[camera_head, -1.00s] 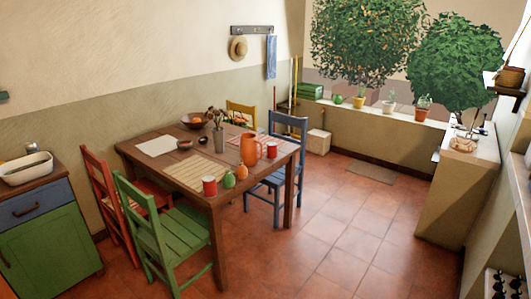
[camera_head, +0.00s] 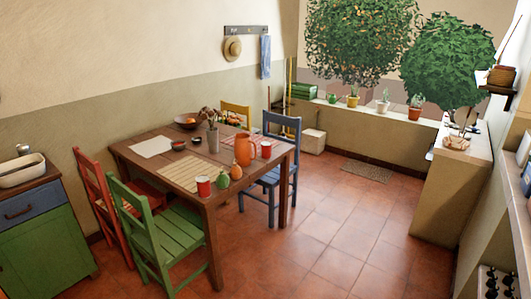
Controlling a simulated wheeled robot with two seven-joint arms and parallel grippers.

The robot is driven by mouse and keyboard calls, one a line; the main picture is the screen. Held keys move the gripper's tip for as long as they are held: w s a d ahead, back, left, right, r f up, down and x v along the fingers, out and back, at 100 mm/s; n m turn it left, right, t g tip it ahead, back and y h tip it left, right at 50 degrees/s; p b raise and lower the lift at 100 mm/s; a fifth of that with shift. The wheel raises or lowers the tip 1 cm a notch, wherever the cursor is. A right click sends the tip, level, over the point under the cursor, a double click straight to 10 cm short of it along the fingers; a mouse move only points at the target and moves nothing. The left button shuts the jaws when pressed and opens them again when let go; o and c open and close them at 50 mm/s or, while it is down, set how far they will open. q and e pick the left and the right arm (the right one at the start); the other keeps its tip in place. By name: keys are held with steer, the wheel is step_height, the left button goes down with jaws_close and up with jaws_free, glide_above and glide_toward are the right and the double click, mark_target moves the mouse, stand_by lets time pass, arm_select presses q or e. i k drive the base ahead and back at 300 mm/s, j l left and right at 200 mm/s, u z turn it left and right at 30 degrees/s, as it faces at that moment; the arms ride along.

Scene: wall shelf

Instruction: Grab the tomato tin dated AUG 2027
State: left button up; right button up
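Two red tins stand upright on the wooden dining table (camera_head: 140,142). One red tin (camera_head: 204,187) is at the near edge beside a small green pear-shaped thing. The other red tin (camera_head: 266,150) is near the right end, beside the orange jug. Both have pale tops. They are too small for me to read any date, so I cannot tell which is the AUG 2027 tin, or whether they are tomato tins. Neither of my grippers shows in the view.
Green (camera_head: 155,230), red (camera_head: 98,190) and blue (camera_head: 282,165) chairs surround the table. An orange jug (camera_head: 243,150) and an orange gourd-like thing (camera_head: 236,172) stand near the tins. The tiled floor (camera_head: 330,240) right of the table is clear. A counter (camera_head: 450,190) stands at right.

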mark_target(267, 146)
steer(key=i+l+u, duration=0.1)
steer(key=i, duration=0.35)
steer(key=i+l+u, duration=0.15)
steer(key=i, duration=0.3)
steer(key=i+l+u, duration=0.1)
steer(key=i+l, duration=0.15)
steer(key=i, duration=0.2)
